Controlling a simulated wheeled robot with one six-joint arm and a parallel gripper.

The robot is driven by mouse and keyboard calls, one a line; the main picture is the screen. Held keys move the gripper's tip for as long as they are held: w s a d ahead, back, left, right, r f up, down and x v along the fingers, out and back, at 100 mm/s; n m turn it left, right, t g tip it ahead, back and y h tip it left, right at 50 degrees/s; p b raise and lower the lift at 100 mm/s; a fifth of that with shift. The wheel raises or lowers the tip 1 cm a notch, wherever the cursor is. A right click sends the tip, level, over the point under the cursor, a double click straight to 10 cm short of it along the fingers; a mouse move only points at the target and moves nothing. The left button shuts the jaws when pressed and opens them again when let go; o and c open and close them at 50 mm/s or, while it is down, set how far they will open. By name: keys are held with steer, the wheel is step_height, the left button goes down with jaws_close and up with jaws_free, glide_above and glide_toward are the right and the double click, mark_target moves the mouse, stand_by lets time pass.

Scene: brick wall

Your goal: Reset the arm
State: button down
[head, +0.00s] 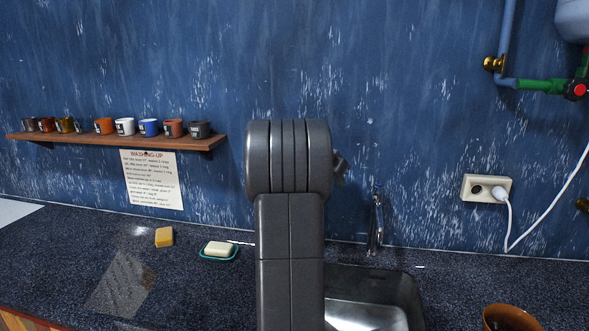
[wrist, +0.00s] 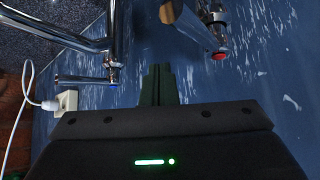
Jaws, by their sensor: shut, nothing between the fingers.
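My arm (head: 290,230) rises in the middle of the head view, in front of the blue wall. My gripper (wrist: 158,72) shows in the wrist view with its two dark fingers together and nothing between them. In the head view the arm hides most of the gripper; only a small dark part shows at its right side. In the wrist view the chrome tap (wrist: 85,45) is close by, and a handle with a red mark (wrist: 218,54) is right of the fingers. The fingers appear apart from both.
A shelf (head: 100,141) with several mugs is on the left wall. A yellow sponge (head: 164,237) and a soap dish (head: 219,252) lie on the dark counter. The sink (head: 370,300) is right of my arm, near a brown bowl (head: 510,318). A socket (head: 486,188) holds a white plug.

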steer(key=n+y+p, duration=0.1)
steer(key=n+p, duration=0.1)
steer(key=w+d+n+t+y+p, duration=0.1)
steer(key=p, duration=0.2)
steer(key=shift+w+d+n+t, duration=0.1)
steer(key=shift+w+n+t, duration=0.2)
steer(key=shift+n, duration=0.1)
steer(key=shift+f, duration=0.1)
